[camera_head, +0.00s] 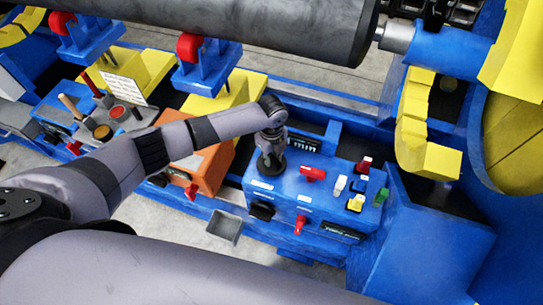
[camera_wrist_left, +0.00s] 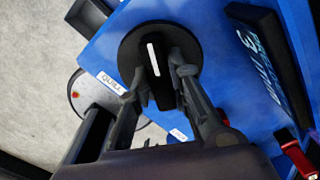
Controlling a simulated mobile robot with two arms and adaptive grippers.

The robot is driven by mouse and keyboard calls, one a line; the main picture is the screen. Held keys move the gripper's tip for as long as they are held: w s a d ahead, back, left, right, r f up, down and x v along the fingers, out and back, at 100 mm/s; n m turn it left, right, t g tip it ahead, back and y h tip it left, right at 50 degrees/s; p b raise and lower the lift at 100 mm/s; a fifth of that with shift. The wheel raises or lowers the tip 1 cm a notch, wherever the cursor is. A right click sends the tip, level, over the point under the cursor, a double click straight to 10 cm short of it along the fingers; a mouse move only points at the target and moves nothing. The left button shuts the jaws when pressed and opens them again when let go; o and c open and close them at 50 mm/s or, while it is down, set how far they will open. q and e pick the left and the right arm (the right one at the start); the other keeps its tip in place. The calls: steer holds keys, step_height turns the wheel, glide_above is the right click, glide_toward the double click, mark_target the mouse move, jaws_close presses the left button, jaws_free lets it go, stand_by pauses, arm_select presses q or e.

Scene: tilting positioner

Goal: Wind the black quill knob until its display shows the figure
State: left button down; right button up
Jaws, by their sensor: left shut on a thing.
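The black quill knob (camera_wrist_left: 134,48) is round, with a raised grip bar and a white mark, beside a label reading QUILL (camera_wrist_left: 112,83) in the left wrist view. My left gripper (camera_wrist_left: 165,88) is shut on the knob's bar, one finger on each side. In the head view my left gripper (camera_head: 271,158) reaches down onto the blue panel (camera_head: 325,187) and hides most of the knob. A dark display (camera_wrist_left: 262,60) with pale figures stands beside the knob, steeply angled; I cannot read it surely. It also shows in the head view (camera_head: 304,143). My right gripper is not in view.
The panel also bears a red handle (camera_head: 312,174), a second black knob (camera_head: 262,210), a lower display (camera_head: 341,231), and several small coloured switches. An orange box (camera_head: 205,168) stands left of the panel. A large grey roller (camera_head: 270,20) lies across the top.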

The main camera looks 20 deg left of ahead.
mark_target(272, 158)
arm_select(q)
steer(key=c, duration=1.5)
jaws_free()
steer(key=shift+r, duration=0.15)
step_height(272, 158, up, 12)
steer(key=shift+f, duration=0.1)
